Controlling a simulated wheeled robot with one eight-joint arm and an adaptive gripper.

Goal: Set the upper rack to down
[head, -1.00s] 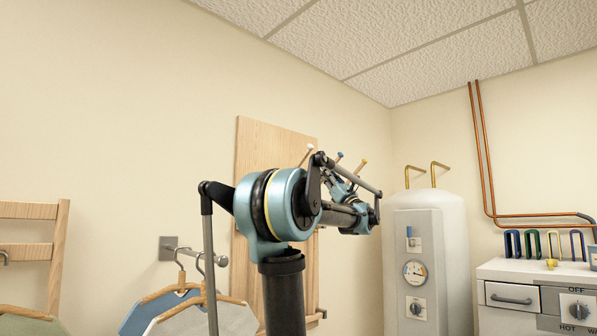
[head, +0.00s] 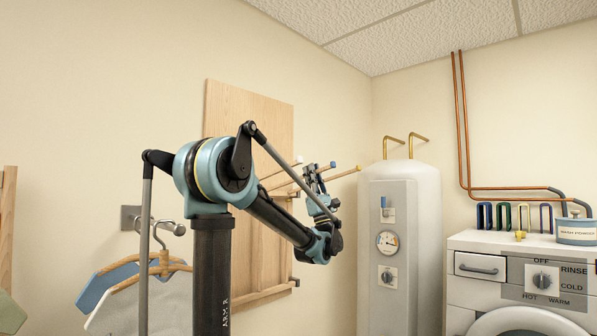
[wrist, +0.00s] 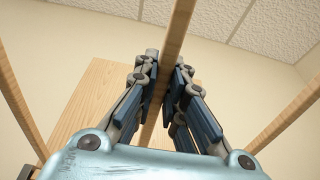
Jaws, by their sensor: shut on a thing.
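The upper rack is a set of slim wooden rods with coloured tips (head: 347,173) on a tall wooden board (head: 240,125) on the left wall. In the head view the rods stick out from the board and tilt slightly upward. My gripper (head: 315,180) is at the rods, with its fingers pointing up. In the wrist view my gripper (wrist: 166,75) is shut on the middle rod (wrist: 178,35), which passes between the blue finger pads. Other rods (wrist: 285,125) run to either side. My arm hides part of the board and the rack's mount.
A wooden rail (head: 265,294) crosses the board's lower part. Hangers with clothes (head: 150,275) hang from a wall hook (head: 133,217) at left. A white water tank (head: 425,240) and a washing machine (head: 515,275) stand at right.

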